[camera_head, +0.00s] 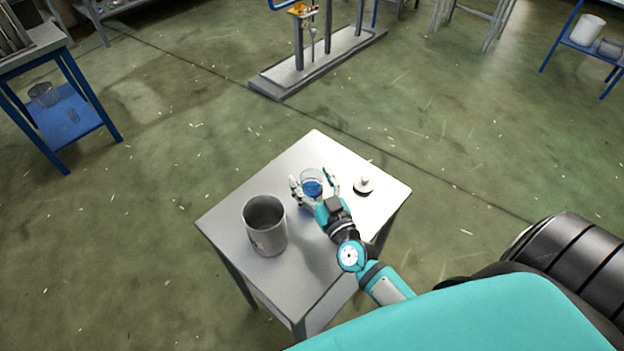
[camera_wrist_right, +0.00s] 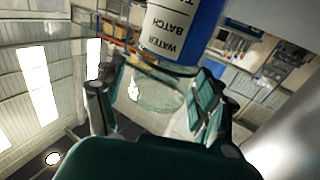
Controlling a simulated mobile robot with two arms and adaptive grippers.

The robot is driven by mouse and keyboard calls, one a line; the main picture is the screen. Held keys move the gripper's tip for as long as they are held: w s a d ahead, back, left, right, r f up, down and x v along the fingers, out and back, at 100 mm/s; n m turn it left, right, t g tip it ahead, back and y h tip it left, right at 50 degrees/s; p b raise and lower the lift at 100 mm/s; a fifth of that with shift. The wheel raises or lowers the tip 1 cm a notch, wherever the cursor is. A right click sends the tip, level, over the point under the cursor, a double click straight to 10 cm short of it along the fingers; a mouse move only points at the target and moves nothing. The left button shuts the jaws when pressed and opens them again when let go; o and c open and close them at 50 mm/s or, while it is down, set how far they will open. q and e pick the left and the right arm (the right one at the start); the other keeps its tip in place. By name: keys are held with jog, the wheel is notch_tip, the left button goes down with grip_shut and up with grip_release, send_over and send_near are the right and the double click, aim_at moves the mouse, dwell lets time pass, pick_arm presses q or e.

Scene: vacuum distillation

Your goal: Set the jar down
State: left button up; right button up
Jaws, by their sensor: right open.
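The jar (camera_head: 312,184) is clear glass with blue showing at its lower part. It stands upright on the small grey table (camera_head: 312,145). My right gripper (camera_head: 314,180) is open, with one finger on each side of the jar; I cannot tell whether either finger touches it. In the right wrist view, the jar (camera_wrist_right: 155,97) shows between the spread fingers of my right gripper (camera_wrist_right: 150,100), with a blue and white label (camera_wrist_right: 178,30) reading "WATER BATCH" upside down. My left gripper is not in view.
A large grey metal pot (camera_head: 265,225) stands on the table left of my right gripper. The table's right corner is bare. A stand on a grey base (camera_head: 320,60) is on the floor beyond.

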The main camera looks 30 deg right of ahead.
jog(key=shift+r, duration=0.15)
jog(key=shift+s, duration=0.35)
jog(key=s, duration=0.3)
jog(key=s+b, duration=0.1)
jog(key=s, duration=0.6)
jog(key=shift+s+a+b, duration=0.3)
jog(key=shift+a+b, duration=0.05)
jog(key=shift+b, duration=0.05)
jog(key=shift+s, duration=0.35)
